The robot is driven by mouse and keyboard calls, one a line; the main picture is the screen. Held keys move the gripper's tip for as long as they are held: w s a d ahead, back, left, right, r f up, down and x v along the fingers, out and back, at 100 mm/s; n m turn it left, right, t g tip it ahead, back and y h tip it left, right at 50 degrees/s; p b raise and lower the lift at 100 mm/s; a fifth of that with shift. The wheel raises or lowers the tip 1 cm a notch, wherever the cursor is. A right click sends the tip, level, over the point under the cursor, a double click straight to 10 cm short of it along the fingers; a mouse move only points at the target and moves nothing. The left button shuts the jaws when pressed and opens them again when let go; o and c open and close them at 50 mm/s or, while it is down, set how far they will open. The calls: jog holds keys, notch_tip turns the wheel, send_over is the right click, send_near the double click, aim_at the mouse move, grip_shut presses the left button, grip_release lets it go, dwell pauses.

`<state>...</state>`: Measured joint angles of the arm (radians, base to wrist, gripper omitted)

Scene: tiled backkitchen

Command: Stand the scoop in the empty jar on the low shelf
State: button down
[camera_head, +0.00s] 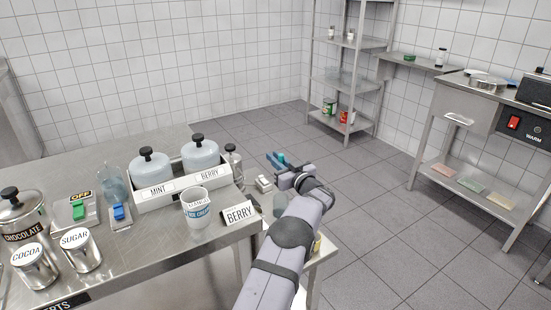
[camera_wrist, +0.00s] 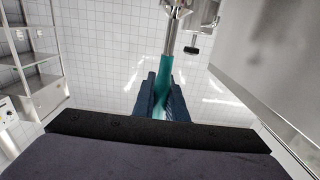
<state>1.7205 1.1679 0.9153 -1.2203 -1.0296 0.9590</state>
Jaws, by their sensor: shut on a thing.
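My gripper (camera_head: 281,170) is shut on the teal handle of the scoop (camera_head: 275,158), beyond the right end of the steel counter. In the wrist view my gripper's dark fingers (camera_wrist: 164,84) clasp the teal handle of the scoop (camera_wrist: 167,68), with its metal part running to the top edge. The scoop's far end is cut off there. A greyish see-through vessel (camera_head: 280,204) shows just below my gripper, partly hidden by my arm. I cannot tell whether it is the empty jar, or whether it is empty.
A low pale surface (camera_head: 325,249) lies beside the counter, largely behind my arm. Open floor lies to the right.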

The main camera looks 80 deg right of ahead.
notch_tip(320, 180, down, 8)
jog(key=b, duration=0.4)
jog(key=shift+r, duration=0.15)
dwell(0.3)
jog(key=c, duration=1.7)
grip_release()
jog(key=shift+r, duration=0.1)
notch_tip(320, 180, up, 10)
jog(key=shift+f+p, duration=0.1)
jog(key=shift+p, duration=0.3)
